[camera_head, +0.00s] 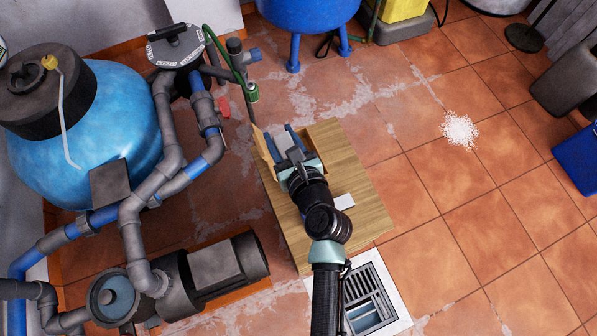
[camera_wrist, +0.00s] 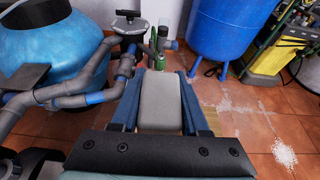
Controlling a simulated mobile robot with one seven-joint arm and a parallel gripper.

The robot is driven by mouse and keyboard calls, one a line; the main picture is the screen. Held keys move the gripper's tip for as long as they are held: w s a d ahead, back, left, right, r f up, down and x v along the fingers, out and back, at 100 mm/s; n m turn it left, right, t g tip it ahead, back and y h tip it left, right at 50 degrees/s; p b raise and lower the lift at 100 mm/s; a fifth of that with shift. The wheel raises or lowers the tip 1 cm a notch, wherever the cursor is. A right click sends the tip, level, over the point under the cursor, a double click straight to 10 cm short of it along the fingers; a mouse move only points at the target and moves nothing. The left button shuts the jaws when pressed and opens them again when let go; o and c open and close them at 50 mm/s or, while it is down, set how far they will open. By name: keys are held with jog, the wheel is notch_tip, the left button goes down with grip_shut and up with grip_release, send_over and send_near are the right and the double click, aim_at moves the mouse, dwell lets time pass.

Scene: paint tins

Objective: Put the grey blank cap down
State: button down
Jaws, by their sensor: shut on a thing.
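My gripper (camera_head: 283,137) is above the far left part of a wooden table (camera_head: 355,170), with its blue fingers pointing to the far side. It is shut on a grey piece, which I take to be the grey blank cap (camera_wrist: 161,104). In the wrist view the cap lies between the two blue fingers and looks long and smooth. In the head view the cap (camera_head: 285,141) shows only in part between the fingers. The gap between it and the surface below cannot be judged.
Tan upright edges, perhaps of a box (camera_head: 265,146), stand close around my gripper. A small white block (camera_head: 344,202) lies on the table beside my arm. A blue tank (camera_head: 115,125), pipes and a pump (camera_head: 215,270) stand to the left. Floor at right is mostly open.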

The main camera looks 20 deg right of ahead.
jog(key=w+d+f+b, duration=0.1)
jog(key=d+f+b, duration=0.1)
jog(key=f+b, duration=0.5)
jog(key=w+d+f+b, duration=0.2)
jog(key=f+b, duration=0.5)
jog(key=f, duration=0.1)
jog(key=w+d+f+b, duration=0.2)
jog(key=f+b, duration=0.5)
jog(key=shift+w+f, duration=0.1)
jog(key=shift+f, duration=0.25)
jog(key=shift+f, duration=0.1)
jog(key=shift+f, duration=0.55)
jog(key=shift+c, duration=2.1)
grip_release()
jog(key=shift+r, duration=0.15)
